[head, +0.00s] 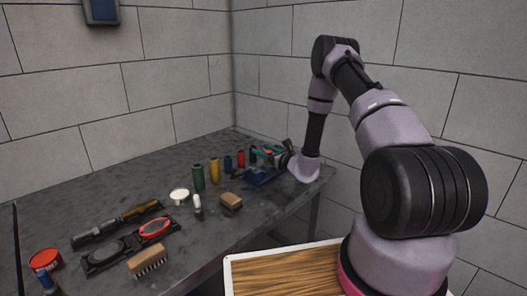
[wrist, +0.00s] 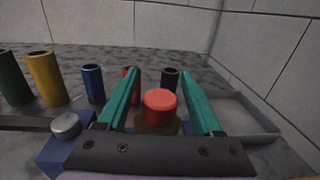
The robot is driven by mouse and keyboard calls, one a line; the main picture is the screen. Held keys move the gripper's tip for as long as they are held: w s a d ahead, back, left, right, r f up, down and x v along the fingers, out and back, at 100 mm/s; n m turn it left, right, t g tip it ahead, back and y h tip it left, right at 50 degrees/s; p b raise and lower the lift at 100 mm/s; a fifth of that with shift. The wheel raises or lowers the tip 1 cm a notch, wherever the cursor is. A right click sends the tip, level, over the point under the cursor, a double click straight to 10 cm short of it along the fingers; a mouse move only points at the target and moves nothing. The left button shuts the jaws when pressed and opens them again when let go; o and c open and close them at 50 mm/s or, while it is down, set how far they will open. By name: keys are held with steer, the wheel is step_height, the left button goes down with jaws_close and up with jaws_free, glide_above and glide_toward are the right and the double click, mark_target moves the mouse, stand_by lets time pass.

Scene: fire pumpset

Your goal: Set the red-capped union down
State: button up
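The red-capped union (wrist: 160,104) has a round red cap over a brownish body, seen upright in the wrist view. It sits between the two teal fingers of my gripper (wrist: 160,88). A gap shows on each side of the cap, so the fingers look open around it. The lower part of the union is hidden by the gripper's dark bar, and I cannot tell what it rests on. In the head view my gripper (head: 268,153) is small, low over the table's far right end.
The wrist view shows a grey tray (wrist: 256,106) at right, a blue block with a metal knob (wrist: 66,125) at left, and several upright cylinders, including a yellow one (wrist: 45,80). In the head view, brushes and tools cover the near part of the dark table (head: 120,185).

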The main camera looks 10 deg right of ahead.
steer(key=shift+r, duration=0.2)
steer(key=v, duration=1.2)
steer(key=s+a+r+n+g+y, duration=0.2)
steer(key=a+r+n+g+y, duration=0.15)
steer(key=r, duration=0.35)
steer(key=s+a+r+n+g+y, duration=0.1)
steer(key=a+r+n+g+y, duration=0.1)
steer(key=a+r+n, duration=0.35)
steer(key=s+a+r+n+g, duration=0.4)
steer(key=s+r+n+g, duration=0.4)
steer(key=s+r, duration=0.4)
steer(key=s+d+r+n+t+h, duration=0.5)
steer(key=s+d+r+n+h, duration=0.3)
steer(key=s+d+r+h, duration=0.4)
steer(key=s+d+h, duration=0.1)
steer(key=s, duration=0.2)
steer(key=shift+s, duration=0.35)
